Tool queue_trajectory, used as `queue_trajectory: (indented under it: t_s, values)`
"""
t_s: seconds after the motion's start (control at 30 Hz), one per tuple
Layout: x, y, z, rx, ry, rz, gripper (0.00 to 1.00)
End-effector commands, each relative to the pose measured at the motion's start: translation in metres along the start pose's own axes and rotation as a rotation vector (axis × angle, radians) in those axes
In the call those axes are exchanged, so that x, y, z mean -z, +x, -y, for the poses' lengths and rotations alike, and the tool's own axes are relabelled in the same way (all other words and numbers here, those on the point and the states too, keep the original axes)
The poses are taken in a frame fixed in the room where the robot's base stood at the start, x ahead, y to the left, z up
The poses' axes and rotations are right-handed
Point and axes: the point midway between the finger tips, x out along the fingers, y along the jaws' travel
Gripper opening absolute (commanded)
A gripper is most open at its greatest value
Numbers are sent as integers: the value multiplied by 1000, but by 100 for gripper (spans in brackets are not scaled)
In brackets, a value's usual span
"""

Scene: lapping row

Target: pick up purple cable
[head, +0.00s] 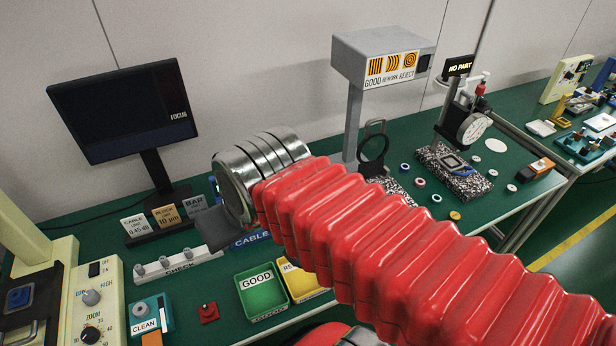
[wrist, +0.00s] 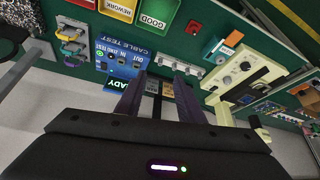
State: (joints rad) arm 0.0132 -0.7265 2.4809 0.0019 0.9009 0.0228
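In the wrist view, several small coloured cable pieces (wrist: 72,42) sit in a column at the upper left, beside the blue cable test box (wrist: 122,50). Yellow and greyish tones show among them. The cable pieces lie to the left of the fingers. In the head view my red arm hides most of the cable test box (head: 250,240), and no purple cable shows there.
A green GOOD bin (head: 262,291) and a yellow bin (head: 303,282) stand at the front. A white CHECK rail (head: 178,264), a label stand (head: 160,232) and a monitor (head: 125,110) are at the left.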

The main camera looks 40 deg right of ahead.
Motion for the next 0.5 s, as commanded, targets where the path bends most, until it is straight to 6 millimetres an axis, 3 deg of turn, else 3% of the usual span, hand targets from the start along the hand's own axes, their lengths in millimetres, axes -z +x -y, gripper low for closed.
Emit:
queue_trajectory:
  t_s: [0.27, 0.5]
  values:
    - [41, 11, -24, -33, 227, 41, 35]
    - [84, 31, -60, -73, 486, 75, 35]
